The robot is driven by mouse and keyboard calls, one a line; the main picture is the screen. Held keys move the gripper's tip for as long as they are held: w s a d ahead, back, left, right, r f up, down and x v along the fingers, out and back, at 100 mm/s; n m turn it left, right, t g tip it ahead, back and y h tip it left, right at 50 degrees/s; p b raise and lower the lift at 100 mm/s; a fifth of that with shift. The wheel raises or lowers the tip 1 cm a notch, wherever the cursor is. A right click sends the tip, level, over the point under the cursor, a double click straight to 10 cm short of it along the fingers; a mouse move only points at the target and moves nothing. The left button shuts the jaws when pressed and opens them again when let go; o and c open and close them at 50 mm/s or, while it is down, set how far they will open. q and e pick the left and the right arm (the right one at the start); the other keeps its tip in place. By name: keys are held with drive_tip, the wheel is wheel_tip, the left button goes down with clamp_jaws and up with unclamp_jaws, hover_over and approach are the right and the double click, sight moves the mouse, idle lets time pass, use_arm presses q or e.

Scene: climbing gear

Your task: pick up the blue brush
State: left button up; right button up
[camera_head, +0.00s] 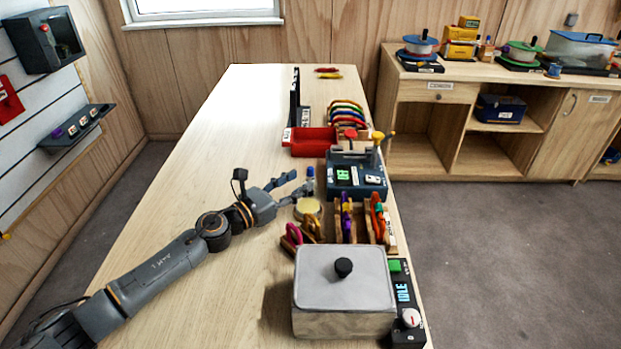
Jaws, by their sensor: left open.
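A small upright thing with a blue top, which looks like the blue brush (310,173), stands on the long wooden table at the tips of my left gripper. My left gripper (303,182) reaches in from the left with its fingers spread open. The blue top shows just beyond the fingertips. I cannot tell whether the fingers touch it, and its lower part is partly hidden by the lower finger. My right gripper is not in view.
A round yellowish tin (307,208) sits just in front of the fingers. A dark blue device (343,190) is close on the right. Racks of coloured gear, a red tray (312,141) and a grey lidded box (341,283) line the right edge. The table's left side is clear.

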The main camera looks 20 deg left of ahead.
sight(308, 176)
use_arm(q)
drive_tip(key=p+x, duration=0.1)
drive_tip(key=x, duration=0.4)
drive_tip(key=shift+c, duration=0.2)
clamp_jaws()
